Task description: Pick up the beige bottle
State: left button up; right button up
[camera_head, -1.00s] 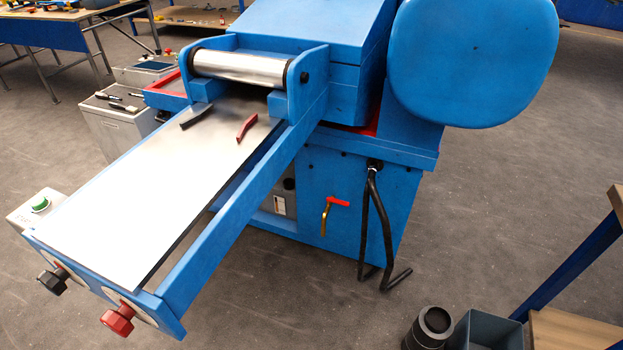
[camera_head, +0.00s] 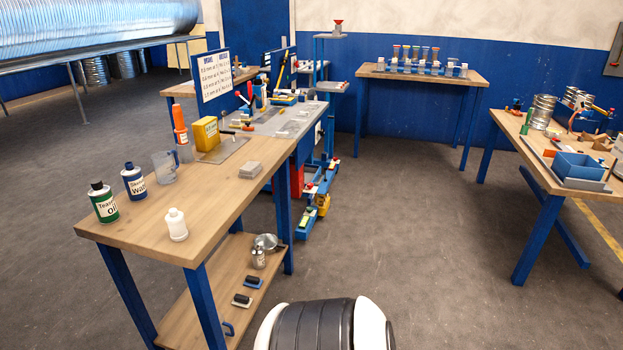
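A small off-white to beige bottle (camera_head: 176,224) with a narrow neck and cap stands upright on the near end of a wooden workbench (camera_head: 215,205), at the left of the view. It is close to the bench's front edge. A green bottle (camera_head: 104,203) with a black cap and a dark blue bottle (camera_head: 134,182) with a white label stand behind it to the left. Neither of my grippers is in view.
A clear jug (camera_head: 165,167), a yellow box (camera_head: 206,134) and an orange-topped tube (camera_head: 180,130) stand farther back on the bench. A lower shelf (camera_head: 205,289) holds small items. Open floor (camera_head: 425,215) lies to the right, before another table (camera_head: 540,165).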

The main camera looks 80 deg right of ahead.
aim_at(258, 252)
jog(key=z, duration=2.25)
jog(key=i+l+u, duration=0.25)
jog(key=i+l, duration=1.55)
jog(key=i, duration=0.05)
